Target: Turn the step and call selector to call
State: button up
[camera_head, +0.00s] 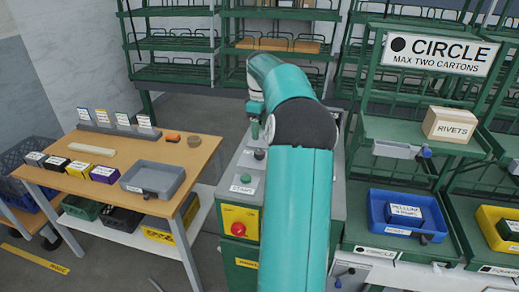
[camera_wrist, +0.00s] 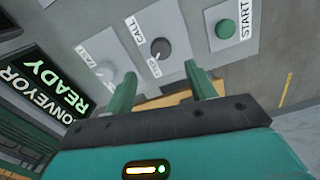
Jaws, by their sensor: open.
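The step and call selector (camera_wrist: 161,48) is a dark round knob on a light plate, between the words CALL and STEP, in the wrist view. A small pale mark on it seems to lie on the STEP side. In the head view the selector (camera_head: 259,154) is a small dark knob on the grey console top. My gripper (camera_wrist: 160,72) is open, its two green fingers pointing toward the selector, one on each side in the picture. Nothing is between them, and they appear apart from the knob. My arm hides part of the console in the head view.
A green START button (camera_wrist: 225,28) is right of the selector, a pale round fitting (camera_wrist: 106,70) left. A display (camera_wrist: 48,82) reads READY. A red button (camera_head: 238,228) is on the console front. A wooden table (camera_head: 90,155) stands left, green racks (camera_head: 400,110) right.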

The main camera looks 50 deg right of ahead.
aim_at(259, 152)
notch_tip(259, 152, down, 9)
jog(key=shift+a+r, duration=0.1)
dwell(0.3)
jog(key=shift+w, duration=0.1)
jog(key=c, duration=1)
